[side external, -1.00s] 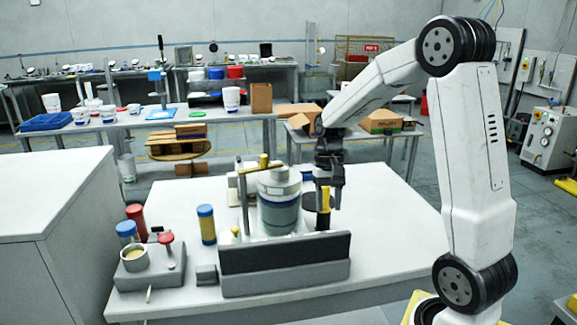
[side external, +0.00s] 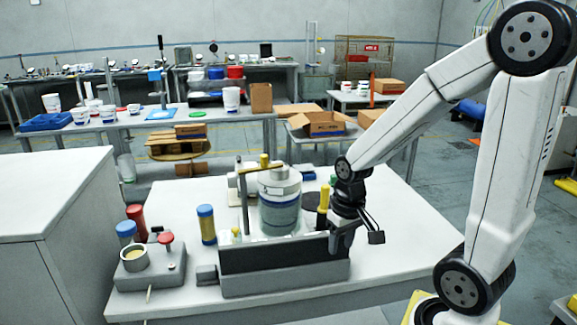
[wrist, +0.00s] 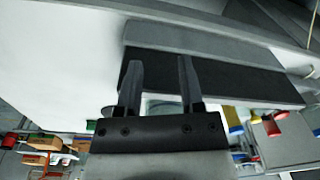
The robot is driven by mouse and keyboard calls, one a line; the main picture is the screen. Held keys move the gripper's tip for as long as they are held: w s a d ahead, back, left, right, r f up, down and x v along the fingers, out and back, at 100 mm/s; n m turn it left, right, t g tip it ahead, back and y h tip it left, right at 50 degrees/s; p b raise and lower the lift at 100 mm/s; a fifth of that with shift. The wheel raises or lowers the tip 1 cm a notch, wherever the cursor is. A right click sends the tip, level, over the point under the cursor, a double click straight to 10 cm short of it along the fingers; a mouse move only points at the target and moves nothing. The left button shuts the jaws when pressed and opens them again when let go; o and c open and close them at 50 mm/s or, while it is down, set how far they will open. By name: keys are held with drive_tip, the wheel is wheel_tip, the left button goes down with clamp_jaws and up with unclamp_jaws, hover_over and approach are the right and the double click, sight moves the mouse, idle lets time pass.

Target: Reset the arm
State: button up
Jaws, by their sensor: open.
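My gripper (side external: 355,240) is open and empty in the side external view, in front of the right end of the label magazine's dark front panel (side external: 272,252). The fingers also show in the wrist view (wrist: 158,85), apart with nothing between them, and the dark panel (wrist: 215,78) lies beyond them. A grey and white cylinder (side external: 279,205) stands behind the panel. A yellow-handled tool (side external: 323,205) stands upright just left of my wrist, apart from the fingers.
A blue-capped yellow bottle (side external: 206,225) stands left of the magazine. A grey block with a cup and red knob (side external: 150,265) sits at the table's front left. The white table (side external: 400,215) is clear on the right.

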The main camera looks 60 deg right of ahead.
drive_tip(key=w+a+f+n+t, duration=0.2)
drive_tip(key=a+n, duration=0.3)
drive_tip(key=a, duration=0.4)
drive_tip(key=shift+w+f, duration=0.15)
drive_tip(key=shift+w, duration=0.7)
